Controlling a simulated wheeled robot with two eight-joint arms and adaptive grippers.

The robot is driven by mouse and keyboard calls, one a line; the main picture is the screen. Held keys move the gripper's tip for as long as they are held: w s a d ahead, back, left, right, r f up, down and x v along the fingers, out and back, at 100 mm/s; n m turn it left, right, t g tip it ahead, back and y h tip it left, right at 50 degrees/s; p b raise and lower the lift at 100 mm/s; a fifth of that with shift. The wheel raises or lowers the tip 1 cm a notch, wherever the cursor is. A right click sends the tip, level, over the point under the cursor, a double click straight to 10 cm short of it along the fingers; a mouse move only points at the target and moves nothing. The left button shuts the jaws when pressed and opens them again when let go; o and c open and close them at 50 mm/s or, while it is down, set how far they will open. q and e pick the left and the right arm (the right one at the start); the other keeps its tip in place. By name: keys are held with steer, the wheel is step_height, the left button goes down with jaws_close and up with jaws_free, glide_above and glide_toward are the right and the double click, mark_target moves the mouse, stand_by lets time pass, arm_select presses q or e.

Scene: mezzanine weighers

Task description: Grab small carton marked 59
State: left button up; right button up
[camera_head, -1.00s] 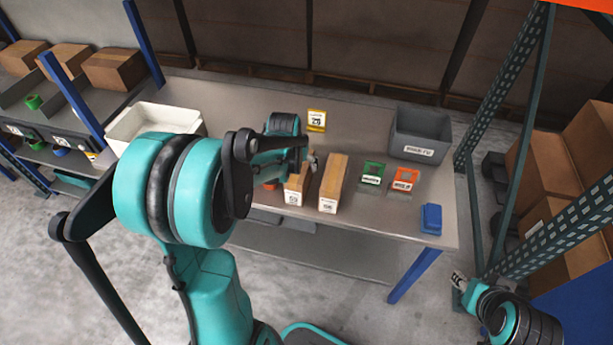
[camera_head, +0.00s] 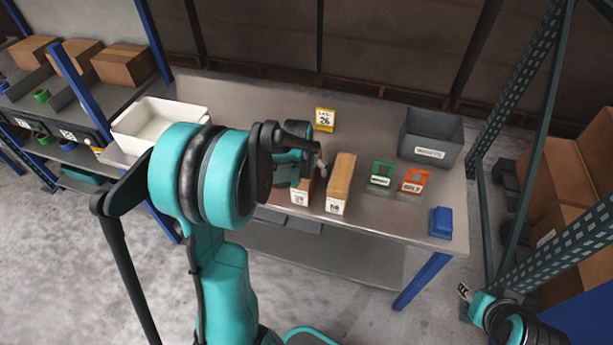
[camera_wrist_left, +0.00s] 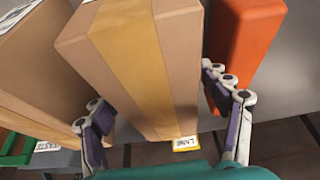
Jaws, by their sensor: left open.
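The small carton whose label seems to read 59 (camera_head: 300,197) stands upright near the table's front edge, its upper part partly hidden by my left arm. My left gripper (camera_head: 314,172) is at its top. In the left wrist view the carton (camera_wrist_left: 145,65), brown with a tan tape stripe, stands between the two open fingers of my left gripper (camera_wrist_left: 163,115). The right-hand finger is close to its side; I cannot tell if it touches. A second similar carton (camera_head: 341,182) stands just right of it. My right gripper (camera_head: 464,291) is low at the right, away from the table.
An orange object (camera_wrist_left: 243,40) stands close beside the carton in the wrist view. A green holder (camera_head: 381,174), an orange holder (camera_head: 414,181) and a blue box (camera_head: 441,223) are to the right. A yellow sign (camera_head: 325,119), grey bin (camera_head: 432,132) and white bin (camera_head: 160,119) are around.

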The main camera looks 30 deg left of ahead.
arm_select(q)
steer(key=shift+f, duration=0.15)
steer(key=shift+c, duration=0.3)
steer(key=c, duration=1.6)
